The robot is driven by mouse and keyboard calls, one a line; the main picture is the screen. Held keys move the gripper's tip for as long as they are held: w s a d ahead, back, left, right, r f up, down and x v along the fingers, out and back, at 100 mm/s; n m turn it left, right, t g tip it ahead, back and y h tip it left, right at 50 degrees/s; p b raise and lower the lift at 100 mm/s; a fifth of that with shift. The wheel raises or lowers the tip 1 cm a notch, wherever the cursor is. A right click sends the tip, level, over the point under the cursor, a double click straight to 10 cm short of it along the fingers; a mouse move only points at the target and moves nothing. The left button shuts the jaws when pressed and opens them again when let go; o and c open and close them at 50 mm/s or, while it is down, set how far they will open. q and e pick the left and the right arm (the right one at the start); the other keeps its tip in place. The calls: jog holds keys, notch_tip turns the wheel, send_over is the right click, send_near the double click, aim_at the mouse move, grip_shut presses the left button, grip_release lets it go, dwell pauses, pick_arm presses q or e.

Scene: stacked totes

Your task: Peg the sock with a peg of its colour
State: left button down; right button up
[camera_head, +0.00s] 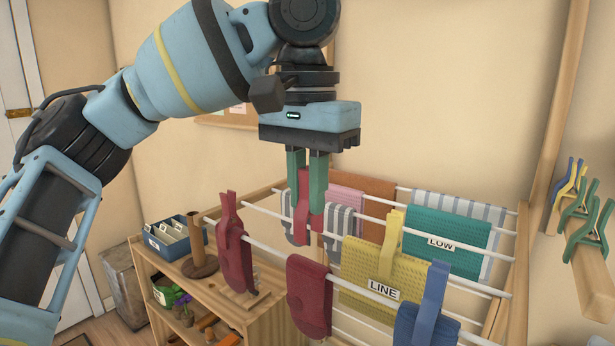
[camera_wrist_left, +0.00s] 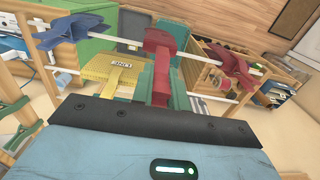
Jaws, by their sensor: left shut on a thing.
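My left gripper (camera_head: 306,190), with green fingers, is shut on a red peg (camera_head: 302,217) and points down. The peg is upright above a dark red sock (camera_head: 309,300) that hangs over the front rod with no peg on it. A small gap shows between peg and sock in the head view. In the left wrist view the gripper (camera_wrist_left: 160,88) and held peg (camera_wrist_left: 160,82) overlap the red sock (camera_wrist_left: 165,40); contact cannot be told there. Another red sock (camera_head: 235,262) hangs to the left with a red peg on it. My right gripper is out of view.
A teal cloth (camera_head: 450,238) labelled LOW hangs behind. Blue, yellow and green pegs (camera_head: 580,215) sit on a rail at right.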

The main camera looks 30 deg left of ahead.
pick_arm(q)
jog(key=shift+f, duration=3.2)
jog(key=shift+f, duration=0.1)
jog(key=c, duration=1.3)
grip_release()
jog(key=shift+r, duration=3.9)
